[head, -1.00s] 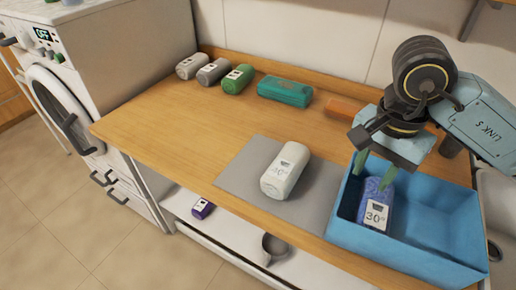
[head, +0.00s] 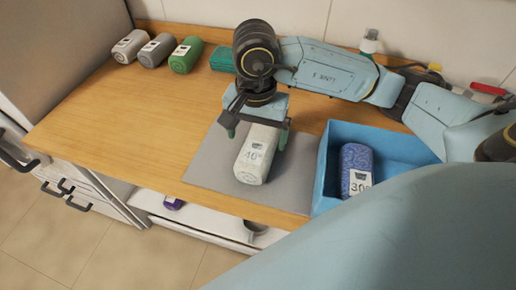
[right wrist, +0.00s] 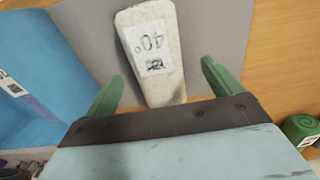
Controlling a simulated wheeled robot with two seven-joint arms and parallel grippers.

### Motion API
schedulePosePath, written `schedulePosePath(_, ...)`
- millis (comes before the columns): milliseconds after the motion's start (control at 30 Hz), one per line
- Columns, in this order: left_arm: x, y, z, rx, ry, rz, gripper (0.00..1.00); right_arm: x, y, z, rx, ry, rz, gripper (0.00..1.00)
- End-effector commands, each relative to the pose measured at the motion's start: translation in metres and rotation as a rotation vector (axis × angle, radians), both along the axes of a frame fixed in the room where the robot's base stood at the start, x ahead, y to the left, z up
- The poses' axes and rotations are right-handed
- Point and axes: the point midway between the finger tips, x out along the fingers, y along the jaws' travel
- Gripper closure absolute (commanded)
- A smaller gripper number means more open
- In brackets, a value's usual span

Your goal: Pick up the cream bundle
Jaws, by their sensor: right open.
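The cream bundle (head: 257,156), with a white label reading 40°, lies on the grey mat (head: 205,166) on the wooden counter. My right gripper (head: 256,136) is above its far end, with one green finger on either side. The fingers are open and the bundle is not gripped. In the right wrist view the bundle (right wrist: 151,52) lies between and beyond the two open fingertips (right wrist: 162,85). The gripper body hides the bundle's far end in the head view. My left gripper is not in view.
A blue bin (head: 326,163) right of the mat holds a purple bundle (head: 356,170) labelled 30°. A teal item (head: 223,59) is partly behind my arm. The counter's left middle is clear.

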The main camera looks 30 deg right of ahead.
Motion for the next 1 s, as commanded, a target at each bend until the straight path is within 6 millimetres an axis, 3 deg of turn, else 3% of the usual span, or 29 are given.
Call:
schedulePosePath(400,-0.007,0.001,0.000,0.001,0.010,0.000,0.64,-0.002,-0.005,-0.050,0.001,0.002,0.000,0.09)
schedulePosePath(700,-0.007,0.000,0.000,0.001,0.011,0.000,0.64,-0.002,-0.005,-0.053,0.000,-0.001,-0.001,0.10)
schedulePosePath(1000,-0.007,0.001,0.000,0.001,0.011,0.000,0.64,-0.002,-0.005,-0.053,0.000,-0.001,-0.001,0.50)
